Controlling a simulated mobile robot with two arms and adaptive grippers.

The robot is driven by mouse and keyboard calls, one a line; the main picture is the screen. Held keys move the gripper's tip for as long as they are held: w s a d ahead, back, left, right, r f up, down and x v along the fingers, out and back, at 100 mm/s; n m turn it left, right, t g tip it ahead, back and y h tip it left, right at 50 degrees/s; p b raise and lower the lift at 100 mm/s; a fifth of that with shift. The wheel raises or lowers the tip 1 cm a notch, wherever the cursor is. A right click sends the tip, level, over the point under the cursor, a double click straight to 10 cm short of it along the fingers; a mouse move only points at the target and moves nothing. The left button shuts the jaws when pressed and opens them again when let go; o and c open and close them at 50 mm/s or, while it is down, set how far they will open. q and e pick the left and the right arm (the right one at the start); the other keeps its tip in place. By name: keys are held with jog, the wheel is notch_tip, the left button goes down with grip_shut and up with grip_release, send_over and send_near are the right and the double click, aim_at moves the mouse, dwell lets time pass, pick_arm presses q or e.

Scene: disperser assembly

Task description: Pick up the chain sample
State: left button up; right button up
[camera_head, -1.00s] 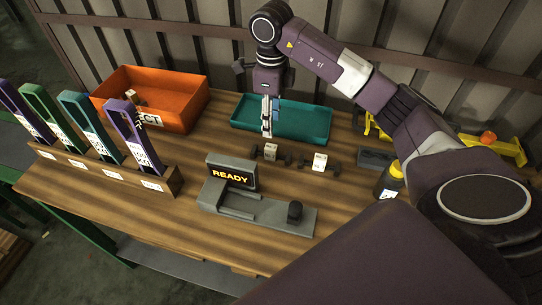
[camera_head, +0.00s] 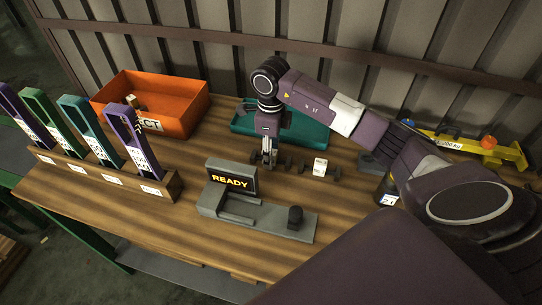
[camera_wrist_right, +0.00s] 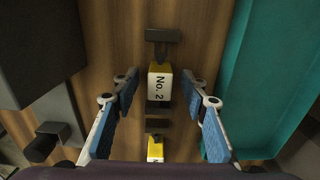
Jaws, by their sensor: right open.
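Two small samples, each a pale block with dark end pieces, lie on the wooden table. The left one is mostly hidden behind my right gripper (camera_head: 268,162) in the head view. In the right wrist view, this block (camera_wrist_right: 160,82) reads "No. 2" and has yellow edges. The other sample (camera_head: 320,166) lies just to the right; its yellow-and-white block (camera_wrist_right: 155,149) shows at the bottom of the wrist view. My right gripper (camera_wrist_right: 163,80) is open, pointing down, with its blue-padded fingers on either side of the No. 2 block, apart from it. My left gripper is not in view.
A teal tray (camera_head: 310,133) lies behind the samples. A grey fixture with a "READY" screen (camera_head: 231,178) stands in front. An orange bin (camera_head: 178,108) is at back left, a rack (camera_head: 110,178) of coloured tools at left. A yellow device (camera_head: 470,148) is at right.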

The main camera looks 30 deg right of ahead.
grip_shut()
dwell(0.3)
jog(key=shift+r, duration=0.15)
